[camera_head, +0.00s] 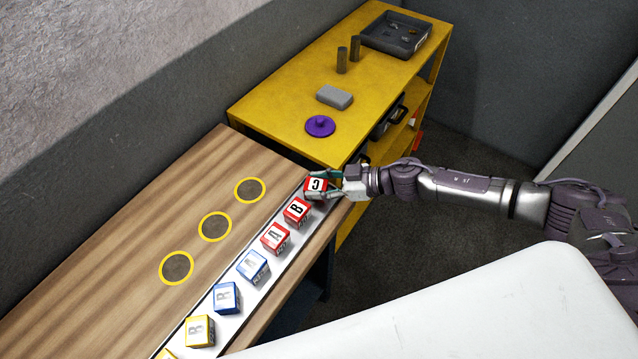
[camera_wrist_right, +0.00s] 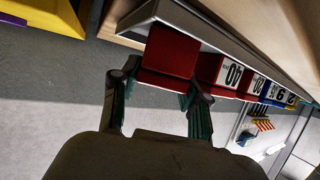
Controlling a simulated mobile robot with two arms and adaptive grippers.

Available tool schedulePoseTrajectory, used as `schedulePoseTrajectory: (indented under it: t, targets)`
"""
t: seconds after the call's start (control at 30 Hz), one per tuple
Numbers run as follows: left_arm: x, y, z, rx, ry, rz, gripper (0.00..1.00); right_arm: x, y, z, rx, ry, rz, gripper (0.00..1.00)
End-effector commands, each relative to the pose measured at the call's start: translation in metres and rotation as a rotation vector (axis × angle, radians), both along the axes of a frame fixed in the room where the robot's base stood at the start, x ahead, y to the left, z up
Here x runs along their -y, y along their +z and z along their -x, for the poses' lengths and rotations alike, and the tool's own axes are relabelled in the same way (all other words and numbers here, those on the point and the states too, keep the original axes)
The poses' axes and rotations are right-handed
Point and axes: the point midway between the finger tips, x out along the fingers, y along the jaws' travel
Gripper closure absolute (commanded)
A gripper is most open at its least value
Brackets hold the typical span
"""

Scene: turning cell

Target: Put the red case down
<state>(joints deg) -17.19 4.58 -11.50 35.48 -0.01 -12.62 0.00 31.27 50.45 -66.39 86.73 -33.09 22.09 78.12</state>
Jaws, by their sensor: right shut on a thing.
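A red case with a dark C on a white top face (camera_head: 315,185) is at the far end of a pale strip (camera_head: 250,294) along the wooden table's right edge. My right gripper (camera_head: 327,183) is shut on it from the right, a finger on each side. In the wrist view, the plain red side of this case (camera_wrist_right: 172,52) shows between and beyond the fingers of my right gripper (camera_wrist_right: 159,92). The case appears on or just above the strip; I cannot tell whether it touches. My left gripper is not in view.
A red B case (camera_head: 297,211) is close beside it, then a red A case (camera_head: 275,238), blue cases (camera_head: 227,298) and yellow ones (camera_head: 199,331). Several yellow-ringed dark circles (camera_head: 215,227) on the table are empty. A yellow bench (camera_head: 285,105) stands beyond with a purple lidded thing (camera_head: 320,126).

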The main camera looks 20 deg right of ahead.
Motion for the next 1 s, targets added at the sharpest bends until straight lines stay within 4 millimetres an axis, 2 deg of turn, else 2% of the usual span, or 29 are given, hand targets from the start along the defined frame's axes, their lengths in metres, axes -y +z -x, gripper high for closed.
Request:
schedulePoseTrajectory:
  t: [0.3,0.33,0.47,0.8,1.0]
  targets:
    - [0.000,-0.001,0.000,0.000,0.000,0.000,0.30,0.000,-0.002,0.000,0.001,0.000,0.000,0.95]
    - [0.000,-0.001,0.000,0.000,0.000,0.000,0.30,0.000,-0.002,0.000,0.001,0.000,0.000,0.52]
    - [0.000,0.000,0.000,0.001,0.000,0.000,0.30,0.000,-0.002,0.000,0.001,0.000,0.000,0.30]
    - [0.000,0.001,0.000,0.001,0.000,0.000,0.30,0.000,0.001,0.000,0.002,0.001,0.000,0.30]
    - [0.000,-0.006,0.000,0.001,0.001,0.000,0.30,0.022,0.007,0.011,0.000,-0.002,0.004,0.30]
